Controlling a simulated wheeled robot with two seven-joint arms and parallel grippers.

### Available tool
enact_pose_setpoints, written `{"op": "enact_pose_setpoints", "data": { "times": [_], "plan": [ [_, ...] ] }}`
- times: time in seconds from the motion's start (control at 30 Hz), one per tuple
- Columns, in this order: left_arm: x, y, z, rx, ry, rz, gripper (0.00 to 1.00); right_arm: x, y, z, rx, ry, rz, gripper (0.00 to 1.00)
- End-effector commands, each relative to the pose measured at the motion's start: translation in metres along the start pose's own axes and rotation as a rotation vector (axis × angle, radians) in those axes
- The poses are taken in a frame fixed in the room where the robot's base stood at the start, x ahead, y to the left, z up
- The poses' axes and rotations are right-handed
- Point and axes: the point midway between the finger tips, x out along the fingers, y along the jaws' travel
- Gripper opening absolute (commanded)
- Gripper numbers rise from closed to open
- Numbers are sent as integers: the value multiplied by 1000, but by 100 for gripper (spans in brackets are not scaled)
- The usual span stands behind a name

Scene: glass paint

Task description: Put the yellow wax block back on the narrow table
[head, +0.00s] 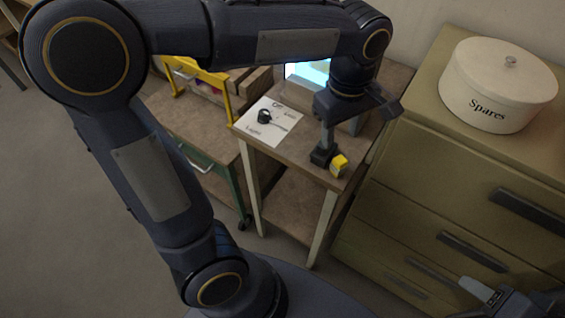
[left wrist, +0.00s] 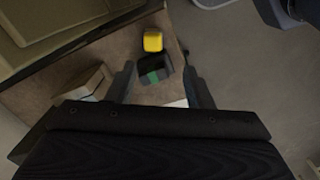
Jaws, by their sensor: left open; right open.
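The yellow wax block (head: 339,165) rests near the front right corner of the narrow table (head: 297,158). In the left wrist view the yellow block (left wrist: 153,41) lies beyond my fingertips, beside a dark block with a green patch (left wrist: 154,72). My left gripper (head: 326,138) is over the table, pointing down, with nothing held. Its two fingers (left wrist: 162,84) stand apart on either side of the dark block in the wrist view; I cannot tell whether they touch it. My right gripper (head: 482,294) is at the lower right, away from the table, partly cut off by the frame.
A white sheet with a black item (head: 265,117) lies on the table's left part. A lit screen (head: 308,70) stands behind. A drawer cabinet with a "Spares" tin (head: 497,85) stands close on the right. A bench with a yellow frame (head: 196,75) is at left.

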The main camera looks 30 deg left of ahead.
Motion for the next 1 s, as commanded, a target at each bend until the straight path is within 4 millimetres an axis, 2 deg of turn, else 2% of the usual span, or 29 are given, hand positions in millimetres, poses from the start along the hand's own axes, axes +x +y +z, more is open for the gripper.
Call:
{"op": "enact_pose_setpoints", "data": {
  "times": [0.03, 0.17, 0.3, 0.4, 0.6, 0.93, 1.0],
  "plan": [
    [-4, -18, -8, 49, -19, 37, 47, 0, 0, 0, 0, 0, 0, 50],
    [-6, -71, -18, 272, -48, 174, 47, 0, 0, 0, 0, 0, 0, 50],
    [3, -122, -15, 529, 3, 343, 47, 0, 0, 0, 0, 0, 0, 50],
    [13, -146, -8, 680, 81, 435, 47, 0, 0, 0, 0, 0, 0, 50],
    [27, -168, 4, 856, 211, 518, 47, 0, 0, 0, 0, 0, 0, 50],
    [30, -170, 5, 892, 235, 526, 47, 0, 0, 0, 0, 0, 0, 50],
    [23, -170, 5, 892, 235, 526, 47, -6, -2, -3, 0, 0, 0, 50]
  ]
}}
